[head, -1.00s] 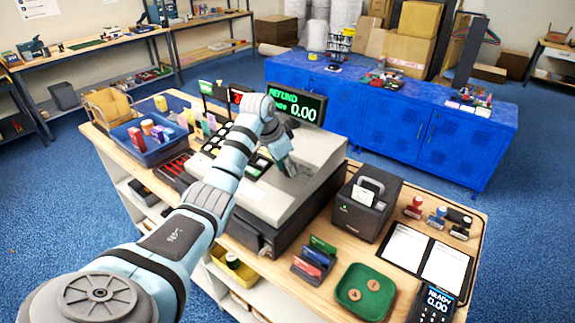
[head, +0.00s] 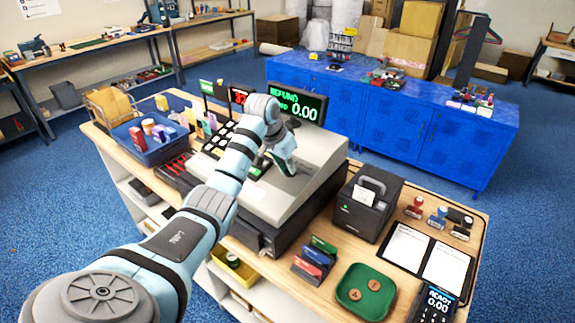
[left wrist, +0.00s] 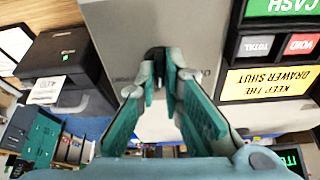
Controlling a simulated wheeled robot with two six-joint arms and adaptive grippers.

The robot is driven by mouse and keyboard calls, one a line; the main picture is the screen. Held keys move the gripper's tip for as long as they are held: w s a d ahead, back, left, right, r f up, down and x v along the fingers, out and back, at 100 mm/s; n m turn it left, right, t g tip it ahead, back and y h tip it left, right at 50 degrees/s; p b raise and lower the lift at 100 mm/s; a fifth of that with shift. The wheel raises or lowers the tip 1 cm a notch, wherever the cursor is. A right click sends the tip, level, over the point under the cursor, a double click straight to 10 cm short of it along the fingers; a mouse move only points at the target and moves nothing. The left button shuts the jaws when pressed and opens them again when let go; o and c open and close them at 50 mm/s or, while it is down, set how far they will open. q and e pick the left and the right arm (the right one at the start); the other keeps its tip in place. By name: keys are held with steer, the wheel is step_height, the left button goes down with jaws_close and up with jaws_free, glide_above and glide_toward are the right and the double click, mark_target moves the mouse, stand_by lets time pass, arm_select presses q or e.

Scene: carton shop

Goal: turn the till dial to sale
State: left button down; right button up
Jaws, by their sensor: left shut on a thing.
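The grey till (head: 300,195) stands on the wooden counter, and its display (head: 297,104) reads REFUND and 0.00 in green. My left gripper (head: 289,169) reaches down to the till's sloped top. In the left wrist view my left gripper (left wrist: 162,75) is shut on the small dark till dial (left wrist: 156,54), which shows between the fingertips. The fingers hide most of the dial and some of the lettering around it, so I cannot read its pointer. In the head view the dial is hidden by the gripper. My right gripper is not in view.
A black receipt printer (head: 366,205) stands right of the till. A green tray (head: 365,291) with buttons and a card terminal (head: 433,303) are at the front. A blue bin (head: 152,141) is on the left. Labelled till keys (left wrist: 300,44) lie beside the gripper.

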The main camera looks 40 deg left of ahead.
arm_select(q)
steer(key=n, duration=0.4)
steer(key=shift+n+y, duration=0.4)
stand_by(0.4)
steer(key=c, duration=1.7)
jaws_free()
steer(key=shift+w, duration=0.1)
steer(key=v, duration=0.7)
steer(key=shift+d+r, duration=0.1)
steer(key=shift+r, duration=0.15)
